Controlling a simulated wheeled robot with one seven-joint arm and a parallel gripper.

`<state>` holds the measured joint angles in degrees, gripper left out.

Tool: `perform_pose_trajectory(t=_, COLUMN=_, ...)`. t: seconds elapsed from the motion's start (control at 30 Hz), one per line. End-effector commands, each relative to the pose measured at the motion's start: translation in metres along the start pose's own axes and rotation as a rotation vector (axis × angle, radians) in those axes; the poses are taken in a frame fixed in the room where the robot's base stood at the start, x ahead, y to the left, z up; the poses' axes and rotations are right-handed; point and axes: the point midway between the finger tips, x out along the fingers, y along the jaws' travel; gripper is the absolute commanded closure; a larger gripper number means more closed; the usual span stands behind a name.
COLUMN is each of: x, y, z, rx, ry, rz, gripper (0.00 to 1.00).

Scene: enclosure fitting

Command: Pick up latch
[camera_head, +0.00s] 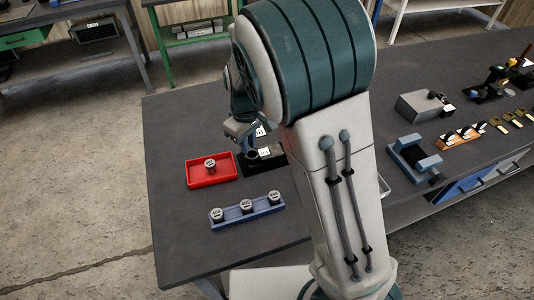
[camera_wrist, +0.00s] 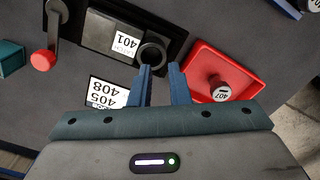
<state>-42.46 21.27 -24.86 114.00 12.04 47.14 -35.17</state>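My gripper (camera_wrist: 160,70) is open and empty, its two blue fingers apart, pointing down at the bench. A dark ring-shaped socket (camera_wrist: 152,52) lies just past the fingertips, beside a black fixture (camera_wrist: 100,32) with a white label reading 401, with small print that may say latch. To the right is a red tray (camera_wrist: 201,57) holding a round grey-capped piece (camera_wrist: 221,92) marked 407. The head view also shows the red tray (camera_head: 228,178) and the piece (camera_head: 210,165). My arm partly hides the black fixture there. I cannot tell which part is the latch.
A blue rack (camera_head: 232,222) with three capped pieces stands in front of the red tray. A red-knobbed lever (camera_wrist: 43,62) and a 405/408 label (camera_wrist: 106,92) flank the fixture. Right lie a blue-grey clamp (camera_head: 410,150), grey box (camera_head: 418,108) and orange rack (camera_head: 462,137).

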Motion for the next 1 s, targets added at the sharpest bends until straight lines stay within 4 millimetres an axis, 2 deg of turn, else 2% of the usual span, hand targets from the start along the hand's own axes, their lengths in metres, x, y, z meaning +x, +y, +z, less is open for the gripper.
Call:
perform_pose_trajectory(t=0.23, x=0.034, y=-0.004, z=0.003, rx=0.0, ry=-0.007, rz=0.0, gripper=0.84)
perform_pose_trajectory(t=0.4, x=0.048, y=-0.003, z=0.002, rx=0.0, ry=-0.003, rz=0.001, gripper=0.84)
perform_pose_trajectory(t=0.63, x=0.049, y=-0.003, z=0.002, rx=0.001, ry=-0.001, rz=0.001, gripper=0.84)
perform_pose_trajectory(t=0.67, x=0.049, y=-0.003, z=0.002, rx=0.001, ry=-0.001, rz=0.001, gripper=0.86)
perform_pose_trajectory(t=0.7, x=0.049, y=-0.003, z=0.002, rx=0.001, ry=-0.001, rz=0.001, gripper=0.98)
perform_pose_trajectory(t=0.73, x=0.049, y=-0.003, z=0.002, rx=0.001, ry=-0.001, rz=0.001, gripper=1.0)
perform_pose_trajectory(t=1.0, x=0.049, y=-0.003, z=0.002, rx=0.0, ry=0.0, rz=0.002, gripper=1.0)
